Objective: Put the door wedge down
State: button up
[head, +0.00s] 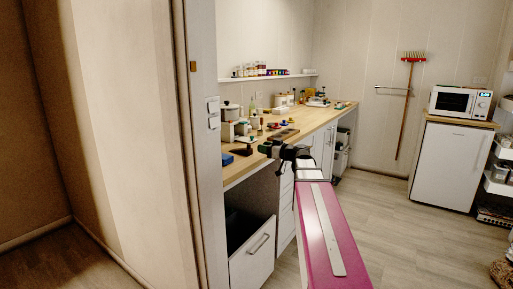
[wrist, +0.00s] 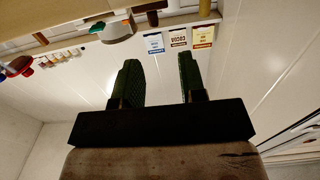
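My gripper (head: 268,148) reaches over the near part of the wooden counter in the head view. In the wrist view its two green-padded fingers (wrist: 158,78) stand apart, with only pale wall and background between them. It is open and I see nothing held. I cannot pick out a door wedge for certain in either view. A small blue block (head: 227,160) lies on the counter's near left end, and a dark flat item (head: 242,151) lies between it and my gripper. Both are too small to identify.
The wooden counter (head: 236,173) carries pots, jars and small items along its back. A pulled-out drawer (head: 253,254) juts out below its near end. The door frame (head: 204,150) stands close on the left. A white fridge (head: 446,166) with a microwave (head: 460,102) stands far right. Open floor lies between.

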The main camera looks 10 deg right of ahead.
aim_at(248, 151)
jog(key=shift+s+d, duration=0.35)
jog(key=shift+s, duration=0.05)
jog(key=o, duration=0.4)
jog(key=shift+s+d, duration=0.15)
jog(key=shift+c, duration=0.2)
jog(key=o, duration=0.3)
jog(key=w+a+g+h, duration=0.1)
jog(key=g, duration=0.1)
jog(key=w+a+r+n+g, duration=0.1)
jog(key=a+g, duration=0.1)
jog(key=w+a+n+g+h, duration=0.1)
jog(key=w+a+g, duration=0.1)
jog(key=shift+a+r+h, duration=0.2)
jog(key=shift+r+h, duration=0.1)
jog(key=shift+r, duration=0.1)
notch_tip(248, 151, up, 6)
jog(key=w+m+g+h, duration=0.2)
jog(key=g+h, duration=0.2)
jog(key=h, duration=0.3)
jog(key=shift+w+x, duration=0.15)
jog(key=shift+x, duration=2.55)
jog(key=shift+w+x, duration=0.15)
jog(key=shift+x, duration=2.55)
